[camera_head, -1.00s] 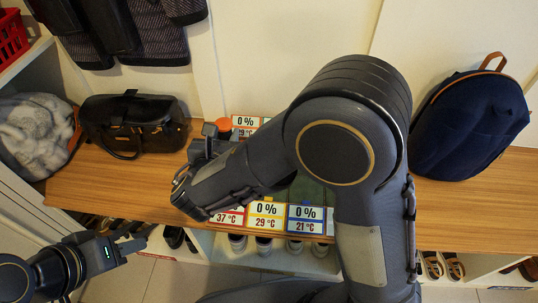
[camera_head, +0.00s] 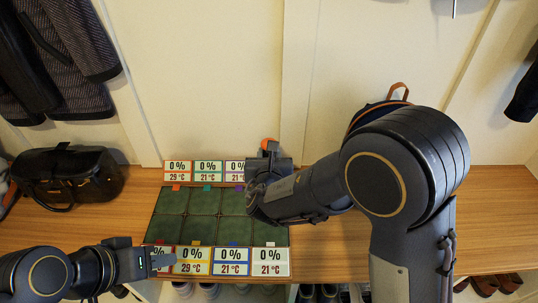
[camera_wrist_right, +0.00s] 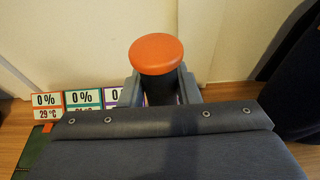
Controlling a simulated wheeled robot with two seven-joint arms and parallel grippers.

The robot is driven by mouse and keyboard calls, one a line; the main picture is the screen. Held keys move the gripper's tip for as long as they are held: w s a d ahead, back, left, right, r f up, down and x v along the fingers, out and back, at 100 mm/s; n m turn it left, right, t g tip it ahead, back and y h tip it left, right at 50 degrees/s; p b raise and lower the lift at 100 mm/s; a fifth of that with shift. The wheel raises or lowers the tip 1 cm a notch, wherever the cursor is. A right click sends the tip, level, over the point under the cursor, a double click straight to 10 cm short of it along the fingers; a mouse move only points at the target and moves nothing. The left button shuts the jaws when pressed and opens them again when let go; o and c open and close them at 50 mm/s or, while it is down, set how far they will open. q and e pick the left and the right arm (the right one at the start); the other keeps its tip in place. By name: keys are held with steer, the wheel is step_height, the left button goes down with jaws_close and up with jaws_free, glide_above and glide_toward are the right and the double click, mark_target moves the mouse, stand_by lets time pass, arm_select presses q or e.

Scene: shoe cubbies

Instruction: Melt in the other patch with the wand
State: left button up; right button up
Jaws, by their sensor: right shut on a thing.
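A green mat of patches (camera_head: 205,202) in two rows lies on the wooden bench top. Cards reading 0 % stand along it. The back orange-edged card (camera_head: 177,171) reads 29 °C and the teal one (camera_head: 208,171) 21 °C. In front, the yellow card (camera_head: 194,261) reads 29 °C; the blue (camera_head: 231,262) and white (camera_head: 270,262) read 21 °C. The red card is partly hidden. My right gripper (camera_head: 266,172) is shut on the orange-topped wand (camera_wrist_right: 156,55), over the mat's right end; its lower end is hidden. My left gripper (camera_head: 162,260) is open and empty at the front left.
A black bag (camera_head: 68,177) stands on the bench at left. A dark blue backpack (camera_head: 370,112) stands behind my right arm. Coats (camera_head: 62,60) hang at upper left. Shoes (camera_head: 327,293) sit below. The bench is clear at right.

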steer(key=shift+d, duration=0.25)
steer(key=shift+w+f, duration=0.1)
steer(key=shift+f, duration=0.05)
steer(key=shift+f+b, duration=2.05)
steer(key=shift+f, duration=0.75)
steer(key=shift+f+b, duration=0.55)
steer(key=shift+b, duration=0.05)
steer(key=shift+r, duration=0.15)
steer(key=shift+r+p, duration=2.55)
steer(key=shift+r, duration=0.85)
